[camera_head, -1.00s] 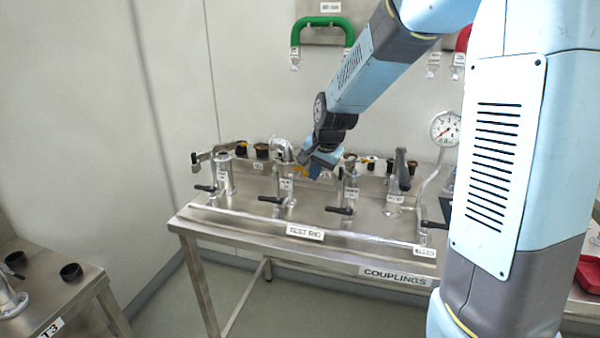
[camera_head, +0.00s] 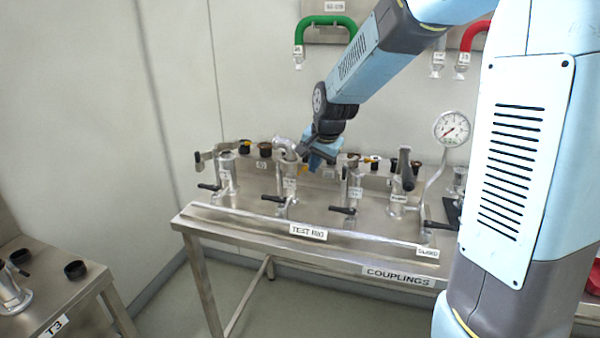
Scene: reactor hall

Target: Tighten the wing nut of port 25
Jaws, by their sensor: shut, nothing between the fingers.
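Several steel ports with black handles stand in a row on the test rig bench. Their small number labels are too small to read, so I cannot tell which is port 25. The second port from the left (camera_head: 290,180) has a bent steel elbow (camera_head: 286,146) on top. My gripper (camera_head: 307,157) is shut and empty, right beside this elbow on its right side. I cannot tell whether it touches the elbow. The wing nut cannot be made out at this size; it may be hidden by my gripper.
The leftmost port (camera_head: 226,175) has an open clamp arm. A further port (camera_head: 353,185) stands right of my gripper, then a port with an upright dark handle (camera_head: 404,170) and a pressure gauge (camera_head: 452,129). Green (camera_head: 325,28) and red hoses (camera_head: 473,35) hang on the wall.

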